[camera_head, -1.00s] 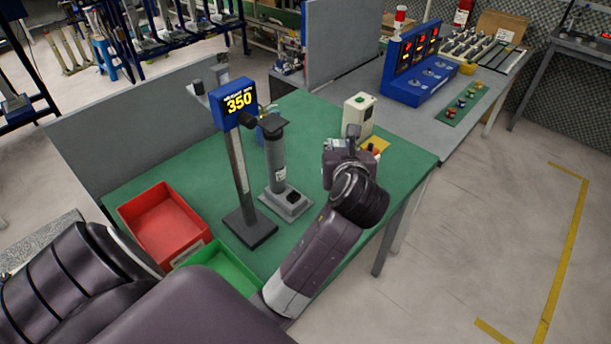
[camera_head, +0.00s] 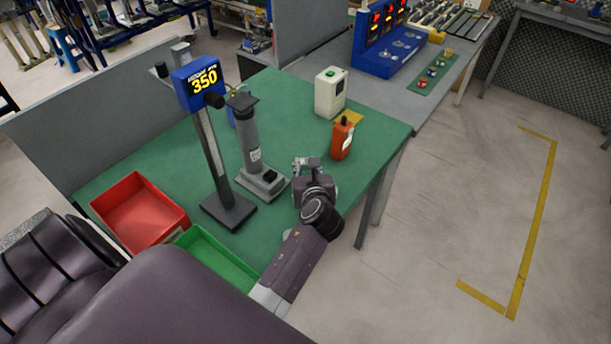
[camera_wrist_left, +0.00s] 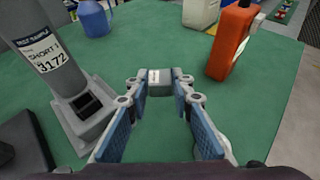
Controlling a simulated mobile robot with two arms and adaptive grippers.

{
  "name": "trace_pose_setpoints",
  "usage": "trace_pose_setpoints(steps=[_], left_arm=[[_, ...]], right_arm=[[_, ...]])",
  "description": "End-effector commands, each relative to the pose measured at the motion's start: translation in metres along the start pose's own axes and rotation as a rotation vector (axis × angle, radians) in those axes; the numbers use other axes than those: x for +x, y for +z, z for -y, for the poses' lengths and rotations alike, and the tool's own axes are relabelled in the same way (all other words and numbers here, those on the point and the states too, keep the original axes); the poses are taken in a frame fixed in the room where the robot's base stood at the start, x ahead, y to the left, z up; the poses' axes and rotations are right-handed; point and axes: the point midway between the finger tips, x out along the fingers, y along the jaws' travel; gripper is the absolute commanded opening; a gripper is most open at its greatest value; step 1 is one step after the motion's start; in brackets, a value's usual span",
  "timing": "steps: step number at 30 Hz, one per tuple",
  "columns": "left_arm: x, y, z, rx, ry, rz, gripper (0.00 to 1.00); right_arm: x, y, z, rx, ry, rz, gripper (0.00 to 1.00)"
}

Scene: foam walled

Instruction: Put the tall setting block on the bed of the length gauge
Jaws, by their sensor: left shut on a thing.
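My left gripper (camera_head: 306,164) is over the green table, shut on a small grey block with a white label (camera_wrist_left: 160,82). The block sits between the fingertips in the left wrist view (camera_wrist_left: 158,84); its lower extent is hard to tell. A gauge stand with a blue display reading 350 (camera_head: 197,82) rises from a dark flat base (camera_head: 228,212). Beside it stands a grey cylinder (camera_head: 250,140) on a grey foot (camera_head: 262,186), with a white label that also shows in the left wrist view (camera_wrist_left: 45,48). The gripper is right of both. My right gripper is not in view.
An orange handheld device (camera_head: 342,140) and a pale box with a green button (camera_head: 330,92) stand behind the gripper. A red bin (camera_head: 140,212) and a green bin (camera_head: 215,258) are at the front left. The green table (camera_head: 285,125) has free room in the middle.

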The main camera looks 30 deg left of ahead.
Motion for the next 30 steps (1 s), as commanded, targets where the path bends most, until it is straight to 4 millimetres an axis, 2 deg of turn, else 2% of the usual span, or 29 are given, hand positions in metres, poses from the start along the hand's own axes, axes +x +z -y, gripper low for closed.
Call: trace_pose_setpoints(steps=[6,9,21,22,27,30], left_arm=[[0.012,-0.031,0.0,0.004,0.001,-0.003,0.0],[0.016,-0.039,0.0,0.002,0.0,-0.002,0.0],[0.018,-0.042,0.0,0.001,-0.001,0.0,0.0],[0.018,-0.043,0.0,0.001,0.0,-0.001,0.22],[0.017,-0.043,0.0,0.001,0.0,-0.002,0.39],[0.017,-0.043,0.0,0.001,0.0,-0.002,0.39]], right_arm=[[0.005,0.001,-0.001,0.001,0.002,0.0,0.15],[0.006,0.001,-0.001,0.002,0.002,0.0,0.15],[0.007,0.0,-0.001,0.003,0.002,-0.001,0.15],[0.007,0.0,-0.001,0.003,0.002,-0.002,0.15],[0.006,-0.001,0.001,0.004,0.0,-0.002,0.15],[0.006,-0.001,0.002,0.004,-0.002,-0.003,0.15]])
